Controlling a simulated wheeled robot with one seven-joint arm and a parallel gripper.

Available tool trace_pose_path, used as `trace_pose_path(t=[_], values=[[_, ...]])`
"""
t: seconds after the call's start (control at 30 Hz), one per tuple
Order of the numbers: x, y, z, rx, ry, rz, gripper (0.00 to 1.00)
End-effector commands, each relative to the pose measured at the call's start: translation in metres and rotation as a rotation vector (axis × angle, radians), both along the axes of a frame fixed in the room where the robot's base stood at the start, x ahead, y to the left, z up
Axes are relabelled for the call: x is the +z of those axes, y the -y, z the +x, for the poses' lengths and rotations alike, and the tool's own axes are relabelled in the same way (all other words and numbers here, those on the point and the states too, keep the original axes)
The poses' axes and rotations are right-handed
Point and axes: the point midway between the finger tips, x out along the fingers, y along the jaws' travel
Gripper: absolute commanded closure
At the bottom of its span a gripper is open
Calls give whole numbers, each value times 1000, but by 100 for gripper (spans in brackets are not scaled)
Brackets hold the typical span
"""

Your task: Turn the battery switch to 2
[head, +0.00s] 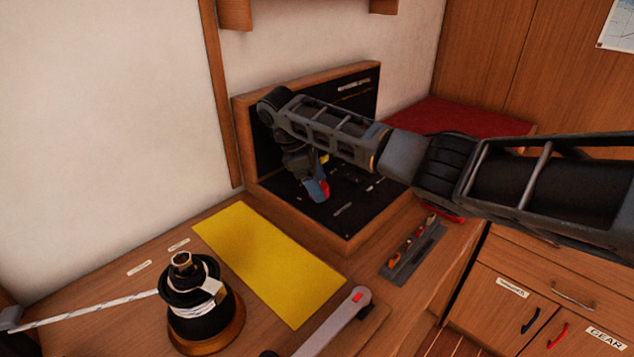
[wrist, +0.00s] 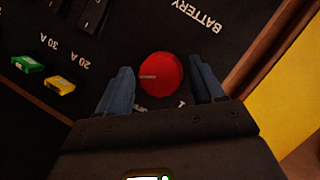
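The battery switch is a round red knob (wrist: 163,74) on a black panel, under an upside-down BATTERY label (wrist: 198,14) in the wrist view. A pale mark on the knob points left in that view. A "1" shows just below the knob; no "2" is readable. My gripper (wrist: 162,86) is open, with one blue finger on each side of the knob and a narrow gap visible on both sides. In the head view my gripper (head: 318,190) points down at the black panel (head: 345,210), and a bit of the red knob (head: 324,188) shows by the fingers.
Green (wrist: 27,64) and yellow (wrist: 60,84) fuses sit on the panel, marked 20 A and 30 A. A wooden frame (head: 300,232) edges the panel. A yellow sheet (head: 265,262), a winch with rope (head: 203,305) and a tool rack (head: 412,255) are on the bench.

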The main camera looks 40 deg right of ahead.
Motion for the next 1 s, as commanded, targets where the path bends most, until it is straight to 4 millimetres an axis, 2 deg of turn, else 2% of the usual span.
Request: trace_pose_path(t=[0.1, 0.37, 0.57, 0.6, 0.73, 1.0], values=[[0, -1, 0, 1, 1, 0, 24], [2, -2, 1, 3, 2, 0, 24], [24, -10, 8, 4, 4, 1, 24], [37, -11, 10, 4, 2, -1, 24], [56, -16, 15, 2, 2, -3, 24], [72, -24, 20, 2, 0, 1, 24]])
